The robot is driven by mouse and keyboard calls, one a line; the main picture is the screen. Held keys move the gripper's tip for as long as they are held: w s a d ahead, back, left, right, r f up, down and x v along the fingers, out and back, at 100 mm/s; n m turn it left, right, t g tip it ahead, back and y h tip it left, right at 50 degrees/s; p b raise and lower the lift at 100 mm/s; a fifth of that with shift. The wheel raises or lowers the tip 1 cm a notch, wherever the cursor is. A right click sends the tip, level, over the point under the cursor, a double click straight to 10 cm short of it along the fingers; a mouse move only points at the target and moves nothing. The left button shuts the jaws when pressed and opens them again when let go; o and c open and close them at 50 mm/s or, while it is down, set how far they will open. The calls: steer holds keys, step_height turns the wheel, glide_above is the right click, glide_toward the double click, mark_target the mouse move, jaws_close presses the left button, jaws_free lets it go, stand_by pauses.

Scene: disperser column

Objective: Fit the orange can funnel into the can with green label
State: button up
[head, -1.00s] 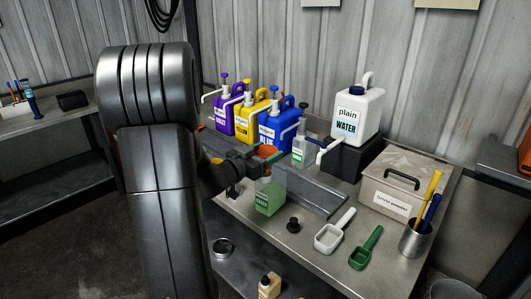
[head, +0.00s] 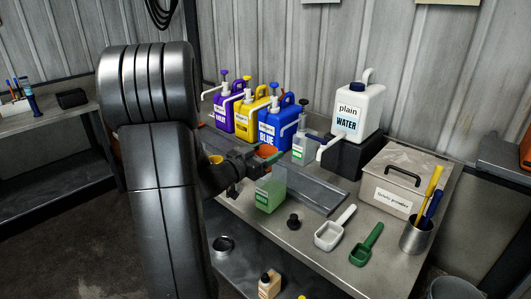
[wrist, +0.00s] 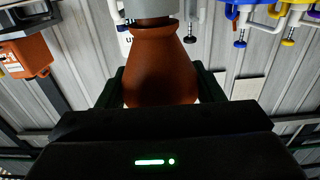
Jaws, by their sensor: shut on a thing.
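The orange can funnel shows in the head view (head: 266,150) as an orange patch just above my gripper (head: 260,160). In the wrist view the funnel (wrist: 160,65) fills the middle, between the dark fingers of my gripper (wrist: 160,90), which is shut on it. A translucent can with a green label (head: 269,196) stands upright on the bench, just below and in front of the gripper in the picture. The gripper and arm hide part of the funnel, and I cannot tell whether its lower end touches a can.
Purple, yellow and blue pump canisters (head: 268,128) stand behind the gripper. A small pump bottle (head: 302,148) and a white water jug (head: 357,112) are to the right. A black cap (head: 293,221), white scoop (head: 333,231) and green scoop (head: 366,247) lie on the front bench.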

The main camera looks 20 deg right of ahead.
steer(key=shift+f, duration=0.25)
steer(key=o, duration=1.1)
steer(key=shift+c, duration=0.2)
steer(key=b+v, duration=0.2)
steer(key=v, duration=1.2)
steer(key=shift+d, duration=0.1)
steer(key=p+x, duration=0.2)
steer(key=x, duration=1.1)
steer(key=shift+w+d, duration=0.15)
steer(key=shift+d, duration=0.1)
steer(key=shift+d+r, duration=0.1)
steer(key=shift+r, duration=0.15)
